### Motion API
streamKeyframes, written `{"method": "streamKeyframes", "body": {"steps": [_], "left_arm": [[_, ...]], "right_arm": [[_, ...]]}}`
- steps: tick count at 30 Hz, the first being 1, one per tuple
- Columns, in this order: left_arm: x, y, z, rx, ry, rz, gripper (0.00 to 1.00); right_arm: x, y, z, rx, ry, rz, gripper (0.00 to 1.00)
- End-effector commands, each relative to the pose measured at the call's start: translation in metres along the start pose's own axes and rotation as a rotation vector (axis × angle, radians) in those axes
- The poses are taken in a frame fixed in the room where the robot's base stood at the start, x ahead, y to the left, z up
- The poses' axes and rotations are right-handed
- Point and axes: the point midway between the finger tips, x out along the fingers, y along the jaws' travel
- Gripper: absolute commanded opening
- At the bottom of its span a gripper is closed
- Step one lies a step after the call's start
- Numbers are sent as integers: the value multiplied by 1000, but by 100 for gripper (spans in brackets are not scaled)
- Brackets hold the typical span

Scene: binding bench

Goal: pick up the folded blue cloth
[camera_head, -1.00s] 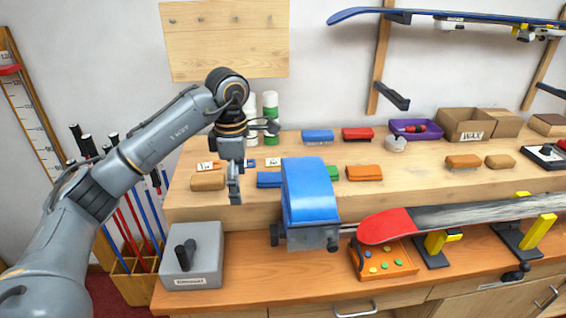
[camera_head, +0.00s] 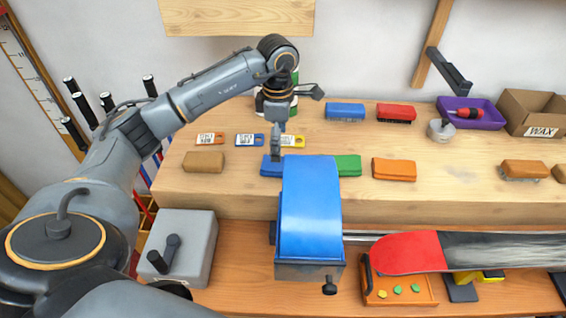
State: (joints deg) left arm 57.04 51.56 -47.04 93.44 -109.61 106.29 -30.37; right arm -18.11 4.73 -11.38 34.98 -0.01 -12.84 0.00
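The folded blue cloth (camera_head: 268,169) lies on the raised wooden shelf, left of a folded green cloth. Its right part is hidden behind the large blue curved piece on the bench clamp. My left gripper (camera_head: 276,158) points down at the cloth, its tips at or just above the cloth's back edge; I cannot tell if they touch. I see the fingers nearly edge-on, so the gap between them does not show. The cloth lies flat on the shelf. My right gripper is not in view.
The blue curved piece (camera_head: 311,205) stands close in front of the cloth. A green cloth (camera_head: 348,166), an orange cloth (camera_head: 394,170) and a tan block (camera_head: 204,162) lie alongside. Small labelled tags (camera_head: 250,140) lie behind. A red-tipped ski (camera_head: 408,253) extends right.

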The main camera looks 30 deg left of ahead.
Motion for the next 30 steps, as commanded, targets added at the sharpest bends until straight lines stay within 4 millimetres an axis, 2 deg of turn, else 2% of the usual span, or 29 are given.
{"method": "streamKeyframes", "body": {"steps": [3, 10, 13, 18, 26, 30], "left_arm": [[13, -1, 0, 1, 0, -2, 91], [30, -2, 4, 1, 1, -5, 91], [45, -3, 8, 2, 1, -6, 91], [66, -2, 8, 1, 0, -1, 91], [70, -1, 8, 1, -1, 1, 91], [70, -1, 8, 1, -1, 1, 64]], "right_arm": [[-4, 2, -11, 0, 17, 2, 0], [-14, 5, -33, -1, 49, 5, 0], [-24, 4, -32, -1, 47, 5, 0], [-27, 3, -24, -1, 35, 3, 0], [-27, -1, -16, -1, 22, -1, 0], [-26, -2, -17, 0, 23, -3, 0]]}}
